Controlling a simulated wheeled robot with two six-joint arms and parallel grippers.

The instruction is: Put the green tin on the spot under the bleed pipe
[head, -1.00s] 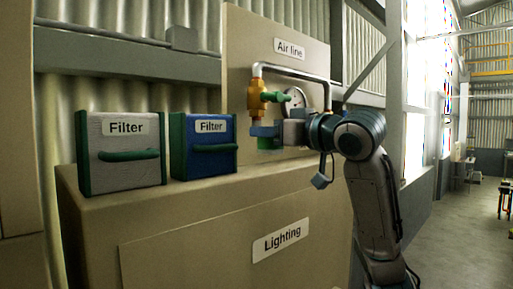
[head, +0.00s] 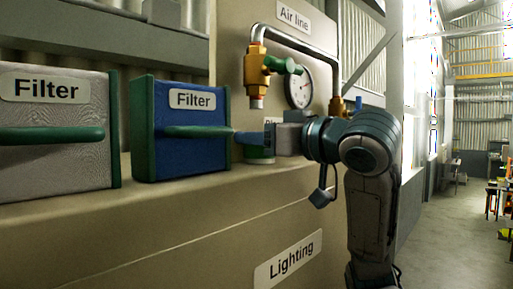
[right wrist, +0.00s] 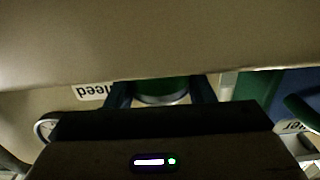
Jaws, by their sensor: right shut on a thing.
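The green tin (head: 259,156) is held in my right gripper (head: 258,141), below the brass bleed pipe (head: 257,93) and close above or on the ledge. I cannot tell whether its base touches the ledge. The gripper hides much of the tin, and the spot under the pipe does not show. In the right wrist view the green tin (right wrist: 160,86), with a pale rim, sits between the two fingers of my right gripper (right wrist: 162,92). My left gripper is not in view.
A blue filter box (head: 185,145) stands on the ledge (head: 190,191) just left of the tin, its green handle close to my gripper. A grey filter box (head: 55,160) is farther left. A bent pipe (head: 310,40) and a gauge (head: 300,86) are behind and above.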

